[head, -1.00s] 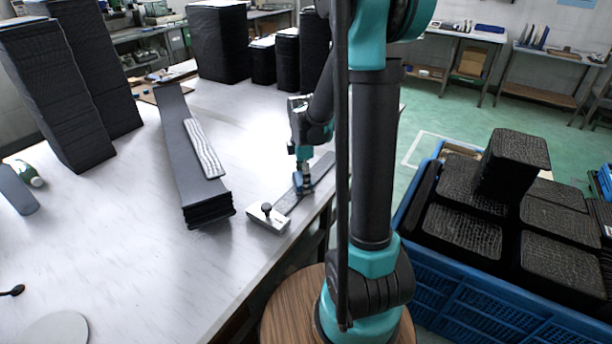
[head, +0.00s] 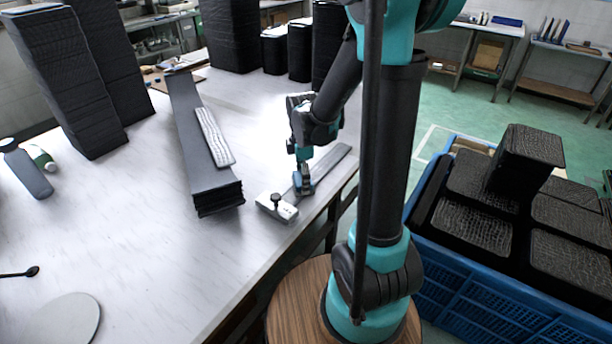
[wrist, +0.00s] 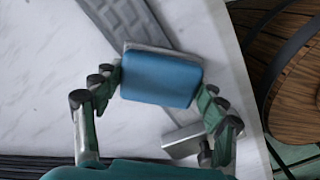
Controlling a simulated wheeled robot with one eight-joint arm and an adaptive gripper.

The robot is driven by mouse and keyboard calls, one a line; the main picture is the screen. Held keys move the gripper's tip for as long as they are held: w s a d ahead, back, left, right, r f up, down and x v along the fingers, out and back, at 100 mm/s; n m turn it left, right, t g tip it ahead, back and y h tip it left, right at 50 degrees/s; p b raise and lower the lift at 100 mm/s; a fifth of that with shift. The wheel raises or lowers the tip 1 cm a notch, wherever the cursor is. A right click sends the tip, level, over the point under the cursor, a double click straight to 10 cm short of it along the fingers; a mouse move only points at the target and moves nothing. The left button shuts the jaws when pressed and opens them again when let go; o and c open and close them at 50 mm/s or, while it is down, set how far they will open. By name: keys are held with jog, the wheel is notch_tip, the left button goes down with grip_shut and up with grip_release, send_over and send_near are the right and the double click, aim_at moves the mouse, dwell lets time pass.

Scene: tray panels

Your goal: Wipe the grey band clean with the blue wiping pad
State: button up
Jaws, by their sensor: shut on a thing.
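The grey band (head: 332,162) is a long flat strip near the table's right edge. In the wrist view the band (wrist: 140,22) runs diagonally under the pad and shows a pattern of darker and lighter patches; I cannot tell whether these are dirt. My gripper (head: 303,181) is shut on the blue wiping pad (wrist: 160,79), its fingers at the pad's two sides. The pad lies over the band, near its front end, and hides part of it. I cannot tell whether it presses on the band. The pad is small in the head view.
A white block with a black knob (head: 280,208) stands at the band's front end, close to the pad. A stack of dark strips (head: 200,160) with a pale ribbed piece (head: 214,138) lies left of it. A blue crate (head: 450,270) stands right of the table.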

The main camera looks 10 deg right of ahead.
aim_at(333, 157)
jog(key=shift+s+a, duration=1.85)
jog(key=shift+w+d+f, duration=0.1)
jog(key=shift+w+d, duration=8.5)
jog(key=shift+d, duration=0.1)
jog(key=shift+w+d+r, duration=0.2)
jog(key=shift+w+d, duration=2.2)
jog(key=shift+w, duration=0.05)
jog(key=shift+s+a+f, duration=0.15)
jog(key=shift+s+a, duration=2.4)
jog(key=shift+s, duration=0.05)
